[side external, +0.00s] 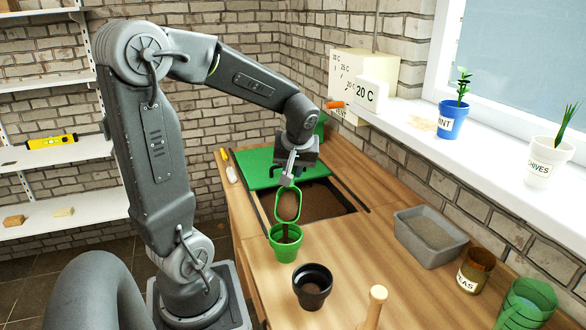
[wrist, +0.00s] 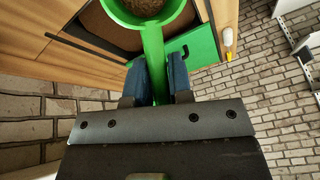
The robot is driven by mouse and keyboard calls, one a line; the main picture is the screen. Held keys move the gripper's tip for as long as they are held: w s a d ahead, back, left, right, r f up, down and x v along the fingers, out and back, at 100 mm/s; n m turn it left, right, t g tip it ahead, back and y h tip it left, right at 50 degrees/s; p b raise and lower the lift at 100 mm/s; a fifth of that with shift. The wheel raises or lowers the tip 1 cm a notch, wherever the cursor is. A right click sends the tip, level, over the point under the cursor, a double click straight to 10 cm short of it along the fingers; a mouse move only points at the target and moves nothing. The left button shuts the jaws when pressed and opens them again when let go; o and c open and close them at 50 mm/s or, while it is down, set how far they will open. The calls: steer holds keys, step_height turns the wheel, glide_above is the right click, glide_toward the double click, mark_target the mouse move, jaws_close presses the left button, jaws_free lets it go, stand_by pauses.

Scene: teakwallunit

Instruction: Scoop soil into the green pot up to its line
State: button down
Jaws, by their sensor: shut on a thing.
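My gripper (wrist: 155,88) is shut on the handle of the green scoop (wrist: 153,50), which runs up between the finger pads in the wrist view. The scoop's rounded end is cut off by the top edge there, with brown soil inside its rim. In the side view the scoop (side external: 288,204) hangs steeply tilted just above the green pot (side external: 285,248), its lower end at the pot's mouth. Brown soil shows in the scoop and at the pot's mouth. The fill level and line cannot be made out. The soil bin (side external: 325,201) is sunk in the bench behind the scoop.
A black pot (side external: 312,287) stands close in front of the green pot, with a wooden peg (side external: 375,305) to its right. A grey tray (side external: 430,238), a brown glass pot (side external: 475,270) and a green cup (side external: 527,302) stand along the right. A green board (side external: 262,168) lies behind.

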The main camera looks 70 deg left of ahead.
steer(key=shift+s+d+r+t+y, duration=0.45)
steer(key=shift+d+r+y, duration=0.25)
steer(key=shift+d+y, duration=0.15)
steer(key=shift+s+d+r+t+y, duration=0.45)
steer(key=shift+d+r+y, duration=0.25)
steer(key=shift+y, duration=0.25)
steer(key=shift+s+d+r+y, duration=0.1)
steer(key=shift+s+d+y, duration=0.1)
steer(key=shift+d+y, duration=0.3)
steer(key=shift+w+a+n+h, duration=0.2)
steer(key=shift+a+n+h, duration=0.1)
steer(key=shift+a+h, duration=0.25)
steer(key=a+h, duration=0.1)
steer(key=w+a+f+g+h, duration=0.1)
steer(key=w+a+g+h, duration=0.1)
steer(key=a+h, duration=0.1)
steer(key=shift+w+f, duration=0.1)
steer(key=shift+f, duration=0.05)
steer(key=shift+w+a+f+m+g+h, duration=0.35)
steer(key=shift+f+g+h, duration=0.4)
steer(key=shift+h, duration=0.45)
steer(key=shift+w+a+f+m+g+h, duration=0.15)
steer(key=shift+a+f+g+h, duration=0.25)
steer(key=shift+f+g+h, duration=0.65)
steer(key=shift+w+a+f+m+g+h, duration=0.3)
steer(key=shift+f+h, duration=0.35)
steer(key=shift+h, duration=0.75)
steer(key=shift+a, duration=0.1)
